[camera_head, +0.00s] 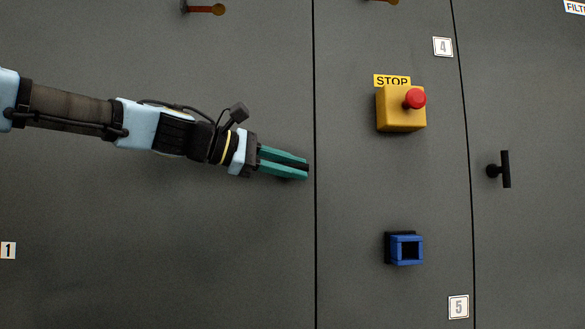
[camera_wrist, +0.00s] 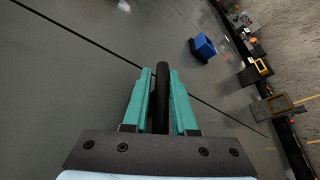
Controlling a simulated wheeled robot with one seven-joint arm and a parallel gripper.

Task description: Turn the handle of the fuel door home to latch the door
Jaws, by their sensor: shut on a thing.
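A black bar handle (camera_wrist: 162,92) lies between the two teal fingers of my gripper (camera_wrist: 161,74) in the wrist view. My gripper is shut on it, with a finger along each side. In the head view my gripper (camera_head: 306,170) comes in from the left and its fingertips are just left of the vertical seam of the grey front. There the fingers hide most of the handle. The grey door panel (camera_head: 200,260) left of the seam looks flush with the panel beside it. I cannot tell the handle's exact angle or whether it is latched.
Right of the seam are a yellow box (camera_head: 392,118) with a red stop button (camera_head: 415,98) and a blue square socket (camera_head: 405,249). Another black T-handle (camera_head: 505,169) stands upright on the far-right panel. An orange lever (camera_head: 205,9) is at the top.

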